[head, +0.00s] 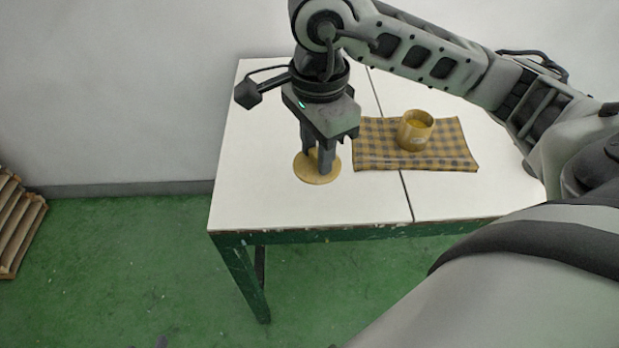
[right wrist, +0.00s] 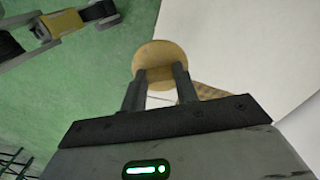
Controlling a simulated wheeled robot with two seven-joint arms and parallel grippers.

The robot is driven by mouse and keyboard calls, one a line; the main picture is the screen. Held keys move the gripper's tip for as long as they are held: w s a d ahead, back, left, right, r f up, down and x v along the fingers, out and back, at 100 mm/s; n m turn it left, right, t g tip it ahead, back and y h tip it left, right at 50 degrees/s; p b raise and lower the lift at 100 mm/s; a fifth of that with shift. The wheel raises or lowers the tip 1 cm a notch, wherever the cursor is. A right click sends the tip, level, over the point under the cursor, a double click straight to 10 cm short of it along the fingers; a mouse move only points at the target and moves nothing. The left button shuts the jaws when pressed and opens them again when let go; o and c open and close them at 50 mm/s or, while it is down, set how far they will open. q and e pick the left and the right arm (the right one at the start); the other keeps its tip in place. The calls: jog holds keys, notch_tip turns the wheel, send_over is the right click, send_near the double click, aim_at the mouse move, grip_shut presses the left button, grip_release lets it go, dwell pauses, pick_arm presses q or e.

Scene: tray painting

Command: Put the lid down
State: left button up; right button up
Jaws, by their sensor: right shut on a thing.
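The lid (head: 316,176) is a flat round tan disc over the left part of the white table, at or just above its surface; I cannot tell if it touches. My right gripper (head: 319,168) points down and is shut on the lid. A tan cup-like container (head: 415,131) with yellow inside stands upright to the right. My left gripper is not seen in the head view.
The container stands on a checked brown and grey cloth (head: 375,148). The white table (head: 260,120) has a seam across it and is bare around the lid's left side. The table's left and front edges drop to a green floor (head: 130,270). Slatted wooden pieces (head: 18,225) are at far left.

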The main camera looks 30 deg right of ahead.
aim_at(336, 169)
jog(key=s+m, duration=0.1)
jog(key=m, duration=0.2)
jog(key=d+m+b, duration=0.1)
jog(key=m, duration=0.2)
jog(key=s+f+m, duration=0.1)
jog(key=m, duration=0.2)
jog(key=shift+s+d+b, duration=0.3)
jog(key=shift+d+b, duration=0.1)
jog(key=s+d+m+b, duration=0.2)
jog(key=s+m, duration=0.2)
jog(key=m, duration=1)
jog(key=shift+m, duration=0.4)
jog(key=w+f, duration=0.3)
jog(key=w, duration=0.1)
jog(key=w+f, duration=0.3)
jog(key=w, duration=0.2)
jog(key=w+f, duration=0.3)
jog(key=w, duration=0.1)
jog(key=shift+w+a+f, duration=0.1)
jog(key=shift+w+f, duration=0.15)
jog(key=shift+f, duration=0.15)
jog(key=shift+w+f, duration=0.15)
jog(key=shift+f, duration=0.05)
notch_tip(336, 169, down, 3)
jog(key=shift+w+f, duration=0.1)
jog(key=shift+f, duration=0.05)
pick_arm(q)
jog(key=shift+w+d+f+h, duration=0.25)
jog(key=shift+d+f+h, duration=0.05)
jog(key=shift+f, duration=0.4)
